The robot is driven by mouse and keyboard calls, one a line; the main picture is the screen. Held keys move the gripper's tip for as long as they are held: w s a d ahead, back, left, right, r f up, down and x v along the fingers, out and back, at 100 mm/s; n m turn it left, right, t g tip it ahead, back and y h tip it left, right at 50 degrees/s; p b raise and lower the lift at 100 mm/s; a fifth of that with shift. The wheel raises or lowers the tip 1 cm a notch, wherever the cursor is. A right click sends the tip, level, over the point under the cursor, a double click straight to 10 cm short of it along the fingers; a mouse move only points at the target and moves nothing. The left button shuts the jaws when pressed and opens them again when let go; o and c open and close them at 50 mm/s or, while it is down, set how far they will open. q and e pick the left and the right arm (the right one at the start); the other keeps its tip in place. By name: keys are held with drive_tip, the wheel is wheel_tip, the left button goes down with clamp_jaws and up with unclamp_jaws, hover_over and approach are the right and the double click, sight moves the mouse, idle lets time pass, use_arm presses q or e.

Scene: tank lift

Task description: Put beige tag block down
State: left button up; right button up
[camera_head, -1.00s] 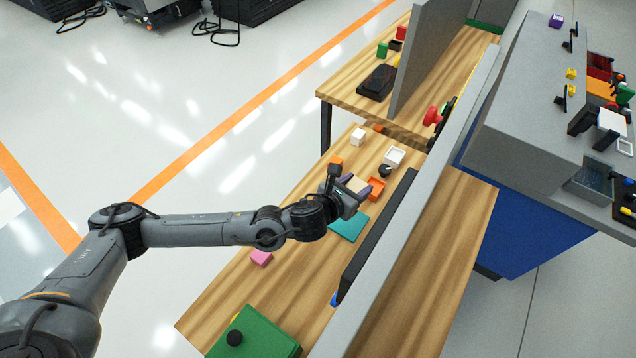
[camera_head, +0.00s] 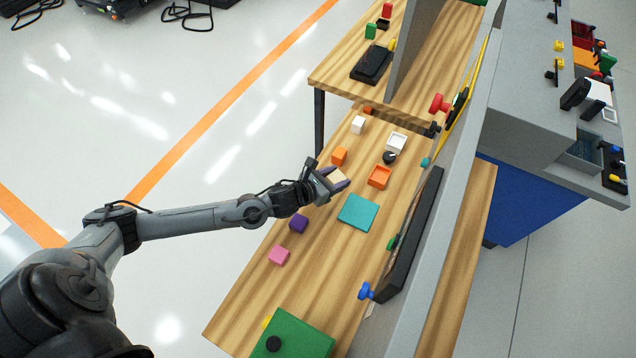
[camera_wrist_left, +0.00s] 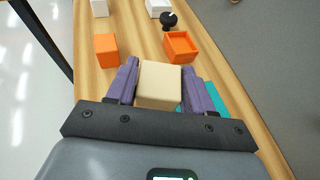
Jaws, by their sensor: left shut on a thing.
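The beige tag block (camera_wrist_left: 159,85) is between the purple fingers of my left gripper (camera_wrist_left: 160,88), which is shut on it. In the head view the left gripper (camera_head: 334,184) holds the beige block (camera_head: 337,176) over the wooden table, at the upper left of a flat teal square (camera_head: 358,212). In the wrist view the teal square shows partly behind the right finger (camera_wrist_left: 215,97). Whether the block touches the table is hard to tell. My right gripper is in neither view.
An orange block (camera_head: 340,156), an orange tray (camera_head: 379,177), a white block (camera_head: 358,125), a white tray (camera_head: 397,142) and a black knob (camera_head: 389,158) are beyond the gripper. Purple (camera_head: 299,223) and pink (camera_head: 279,255) blocks are nearer. A grey partition (camera_head: 440,205) runs along the right.

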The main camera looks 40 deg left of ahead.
use_arm(q)
drive_tip(key=a+f, duration=0.1)
drive_tip(key=a, duration=0.1)
drive_tip(key=s+a+f, duration=0.1)
drive_tip(key=a+f, duration=0.1)
drive_tip(key=a, duration=0.1)
drive_tip(key=shift+s+a+f, duration=0.2)
drive_tip(key=shift+a+f, duration=0.1)
drive_tip(key=shift+a, duration=0.05)
drive_tip(key=shift+f+b, duration=0.35)
drive_tip(key=shift+f, duration=1.55)
drive_tip(key=shift+f, duration=0.1)
drive_tip(key=o, duration=1.1)
drive_tip(key=shift+f, duration=0.1)
drive_tip(key=shift+c, duration=0.2)
